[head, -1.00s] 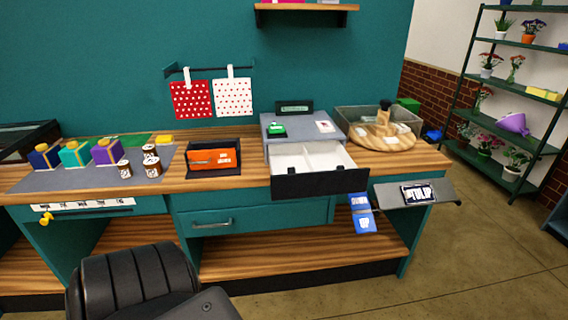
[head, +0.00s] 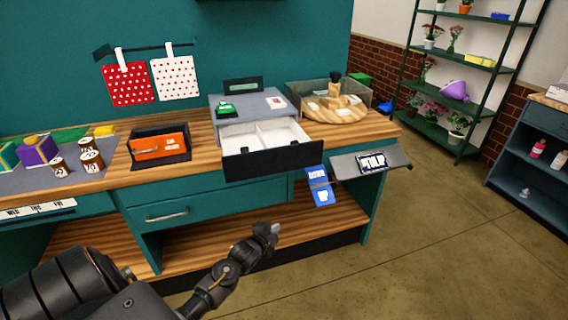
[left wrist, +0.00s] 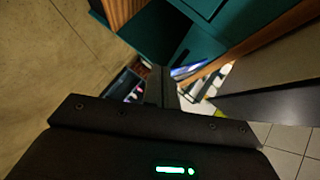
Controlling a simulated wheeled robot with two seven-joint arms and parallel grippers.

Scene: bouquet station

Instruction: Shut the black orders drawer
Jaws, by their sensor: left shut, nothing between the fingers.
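The black orders drawer (head: 273,162) is pulled out of the grey box (head: 250,103) on the counter. Its black front hangs past the counter's front edge, and its white divided inside shows. My left gripper (head: 272,230) is below and in front of the drawer, apart from it, near the lower shelf. It is shut with nothing held. In the left wrist view, its dark fingers (left wrist: 161,88) are together in the middle, with the counter's teal parts beyond. My right gripper is not in view.
A blue sign (head: 319,187) and a grey flap with a dark label (head: 371,162) stick out from the counter's right front. A teal drawer (head: 205,205) with a handle is shut below. An orange card holder (head: 160,145) stands left. Floor at right is clear.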

